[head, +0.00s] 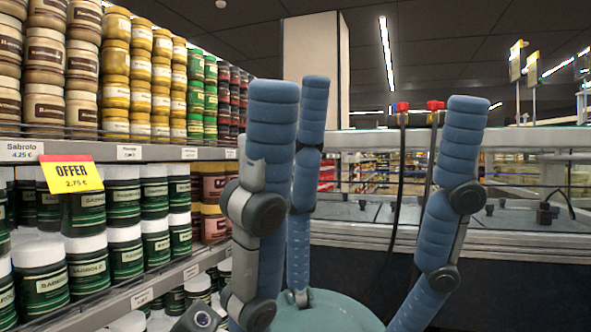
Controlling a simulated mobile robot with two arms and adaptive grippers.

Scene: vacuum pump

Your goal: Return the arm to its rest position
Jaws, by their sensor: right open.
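My right gripper (368,110) fills the middle of the head view, close to the camera. Its three blue padded fingers point up and stand apart, with two on the left and one on the right. It is open, and nothing shows between the fingers. Its teal palm (325,312) shows at the bottom edge. The rest of the right arm is out of view below. My left gripper is not in view.
A shelf rack (150,152) with rows of jars (88,262) runs along the left, close beside the fingers. A long counter (480,238) stands behind on the right, with black hoses (397,190) and red fittings (403,107) in front of it. A pale pillar (312,55) rises behind.

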